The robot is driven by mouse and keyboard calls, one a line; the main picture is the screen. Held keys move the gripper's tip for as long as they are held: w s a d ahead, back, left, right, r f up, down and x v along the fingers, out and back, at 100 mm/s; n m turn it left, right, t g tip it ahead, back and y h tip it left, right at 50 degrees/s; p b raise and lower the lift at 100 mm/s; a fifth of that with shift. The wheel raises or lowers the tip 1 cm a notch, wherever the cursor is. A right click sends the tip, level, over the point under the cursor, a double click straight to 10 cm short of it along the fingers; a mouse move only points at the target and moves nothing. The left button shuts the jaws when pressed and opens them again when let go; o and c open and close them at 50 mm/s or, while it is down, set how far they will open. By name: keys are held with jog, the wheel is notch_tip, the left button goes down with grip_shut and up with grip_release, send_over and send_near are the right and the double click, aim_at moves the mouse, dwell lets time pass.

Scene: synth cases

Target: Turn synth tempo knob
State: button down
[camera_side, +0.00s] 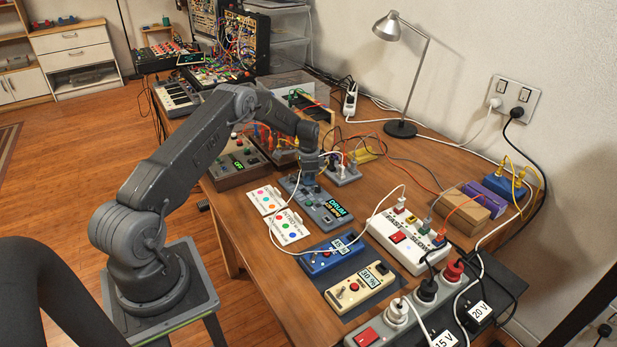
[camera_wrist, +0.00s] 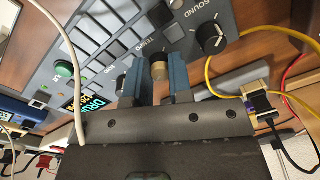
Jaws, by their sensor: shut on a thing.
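The grey drum synth (camera_side: 330,222) lies on the wooden table, with a lit "DRUM" display at its near end. In the wrist view its panel (camera_wrist: 85,32) shows pads, a green button, knobs and the words "TEMPO" and "SOUND". My gripper (camera_side: 309,183) reaches down onto the synth's far part. The knob's pointer is not clear. In the side view the knob is hidden by my gripper.
A white cable runs close by my gripper and loops over the table. Coloured cards (camera_side: 287,227) lie left of the synth. A blue box (camera_side: 330,252), a cream box (camera_side: 360,287) and a white box (camera_side: 400,240) stand nearer. A lamp (camera_side: 400,128) stands behind.

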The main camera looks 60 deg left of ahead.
dwell(0.4)
jog(key=c, duration=1)
grip_release()
jog(key=shift+r, duration=0.1)
jog(key=r, duration=1.3)
jog(key=shift+s+d+r, duration=0.1)
jog(key=shift+d+r, duration=0.1)
jog(key=shift+r, duration=0.1)
